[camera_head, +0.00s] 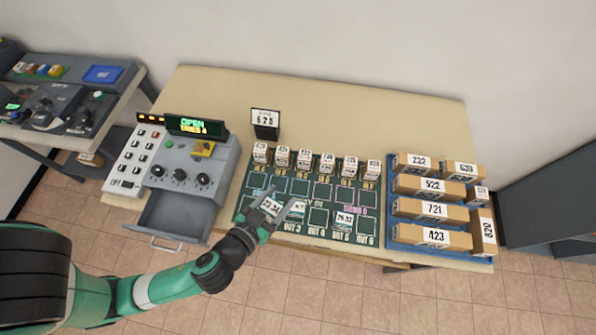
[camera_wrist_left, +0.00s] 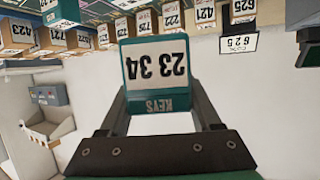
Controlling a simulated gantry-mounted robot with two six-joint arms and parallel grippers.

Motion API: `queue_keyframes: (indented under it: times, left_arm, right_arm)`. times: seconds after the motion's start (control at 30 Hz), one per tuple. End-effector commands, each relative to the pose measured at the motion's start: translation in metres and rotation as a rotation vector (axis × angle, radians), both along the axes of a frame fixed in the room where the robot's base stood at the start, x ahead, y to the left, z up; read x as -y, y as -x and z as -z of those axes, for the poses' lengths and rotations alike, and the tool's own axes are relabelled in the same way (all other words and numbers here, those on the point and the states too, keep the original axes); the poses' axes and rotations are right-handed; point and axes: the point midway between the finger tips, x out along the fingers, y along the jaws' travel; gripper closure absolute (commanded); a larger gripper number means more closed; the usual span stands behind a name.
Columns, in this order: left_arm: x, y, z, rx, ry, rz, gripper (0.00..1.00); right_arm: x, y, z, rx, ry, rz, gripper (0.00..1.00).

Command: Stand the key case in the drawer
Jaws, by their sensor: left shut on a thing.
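The key case (camera_head: 271,205) is teal with a white label reading 23 34. In the left wrist view, the key case (camera_wrist_left: 157,62) fills the middle, its label and the word KEYS upside down. My left gripper (camera_head: 281,203) is shut on it, over the front left of the dark green mat. The case's lower end is hard to make out, so I cannot tell whether it touches the mat. The drawer (camera_head: 158,242) is pulled open at the front of the grey console, left of my gripper, and looks empty. My right gripper is not in view.
The console (camera_head: 222,160) carries knobs and a lit OPEN display. Several numbered boxes (camera_head: 325,163) line the back of the mat (camera_head: 240,212). Another labelled case (camera_head: 344,220) lies at OUT 5. A blue tray (camera_head: 392,257) of parcels is at right. A 625 sign (camera_head: 266,124) stands behind.

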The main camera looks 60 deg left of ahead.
Motion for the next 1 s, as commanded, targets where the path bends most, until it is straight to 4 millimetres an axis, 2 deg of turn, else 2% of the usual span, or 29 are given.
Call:
queue_keyframes:
  times: [0.03,0.07,0.1,0.27,0.37,0.4,0.5,0.63,0.87,1.0]
  left_arm:
    - [-0.006,-0.004,0.018,0.011,0.002,-0.007,0.95]
    - [-0.009,-0.006,0.018,0.014,0.000,-0.005,0.95]
    - [-0.015,-0.011,0.012,0.009,-0.001,-0.007,0.95]
    - [-0.043,-0.037,0.023,0.008,-0.002,-0.009,0.95]
    - [-0.064,-0.056,0.037,0.010,-0.002,-0.008,0.95]
    - [-0.067,-0.060,0.051,0.006,-0.003,-0.003,0.95]
    - [-0.078,-0.071,0.070,0.006,-0.003,0.000,0.95]
    - [-0.087,-0.080,0.085,0.006,-0.004,0.003,0.95]
    - [-0.092,-0.085,0.094,0.006,-0.004,0.004,0.95]
    - [-0.093,-0.086,0.120,0.004,-0.003,0.005,0.95]
  right_arm:
    - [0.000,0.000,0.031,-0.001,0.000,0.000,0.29]
    - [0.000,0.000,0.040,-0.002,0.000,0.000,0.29]
    - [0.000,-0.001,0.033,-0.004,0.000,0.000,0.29]
    - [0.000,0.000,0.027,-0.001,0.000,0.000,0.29]
    - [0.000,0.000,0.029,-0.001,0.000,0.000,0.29]
    - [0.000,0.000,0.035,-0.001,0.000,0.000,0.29]
    - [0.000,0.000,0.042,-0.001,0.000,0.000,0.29]
    - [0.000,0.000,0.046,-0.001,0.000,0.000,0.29]
    - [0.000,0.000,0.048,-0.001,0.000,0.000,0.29]
    - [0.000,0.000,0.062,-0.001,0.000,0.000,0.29]
